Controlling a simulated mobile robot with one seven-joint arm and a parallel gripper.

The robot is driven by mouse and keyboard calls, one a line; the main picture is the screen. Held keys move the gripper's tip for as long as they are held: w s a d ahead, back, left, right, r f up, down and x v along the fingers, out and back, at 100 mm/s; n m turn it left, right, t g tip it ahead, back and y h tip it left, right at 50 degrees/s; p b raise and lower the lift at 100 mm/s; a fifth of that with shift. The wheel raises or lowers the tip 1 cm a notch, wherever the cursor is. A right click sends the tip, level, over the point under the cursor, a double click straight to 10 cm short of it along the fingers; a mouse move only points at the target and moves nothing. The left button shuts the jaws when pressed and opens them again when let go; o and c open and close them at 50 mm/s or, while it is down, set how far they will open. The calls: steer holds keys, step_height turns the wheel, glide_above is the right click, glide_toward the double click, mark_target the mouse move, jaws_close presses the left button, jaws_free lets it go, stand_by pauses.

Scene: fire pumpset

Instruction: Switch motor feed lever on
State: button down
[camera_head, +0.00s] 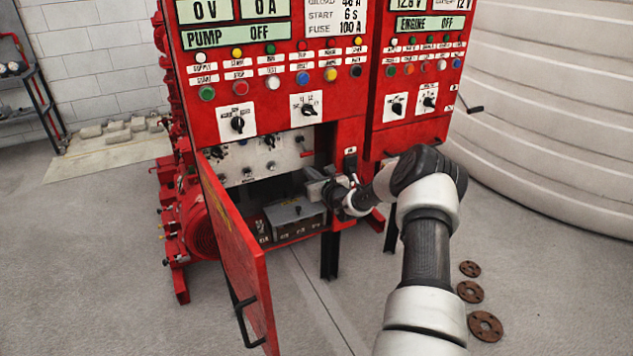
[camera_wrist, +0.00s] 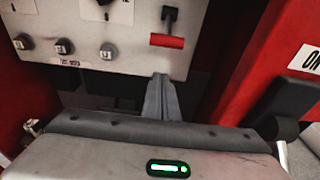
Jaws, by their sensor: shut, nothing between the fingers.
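A red-handled lever (camera_wrist: 167,40) with a black stem is on the pale panel (camera_wrist: 75,40) inside the open cabinet; its handle hangs at the bottom of the stem. Its red handle also shows small in the head view (camera_head: 307,154). My gripper (camera_wrist: 161,82) is shut and empty, its fingertips just below the lever handle in the wrist picture; I see no contact. In the head view my gripper (camera_head: 316,186) is at the right side of the cabinet opening. I cannot read a label naming either this lever or a black handle (camera_wrist: 292,105) at the right as the motor feed.
The red cabinet door (camera_head: 235,255) stands open toward the front left. A grey box (camera_head: 295,211) sits low in the cabinet. The red cabinet frame (camera_wrist: 255,70) is close on the right. Knobs (camera_wrist: 64,46) line the panel's left. Rusty discs (camera_head: 470,291) lie on the floor.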

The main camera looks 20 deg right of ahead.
mark_target(305, 151)
step_height(305, 151, up, 4)
steer(key=shift+s+f, duration=0.1)
steer(key=shift+s, duration=0.05)
stand_by(0.6)
steer(key=shift+s+r+g+p, duration=0.15)
steer(key=shift+r+g+p, duration=0.2)
steer(key=shift+p, duration=0.5)
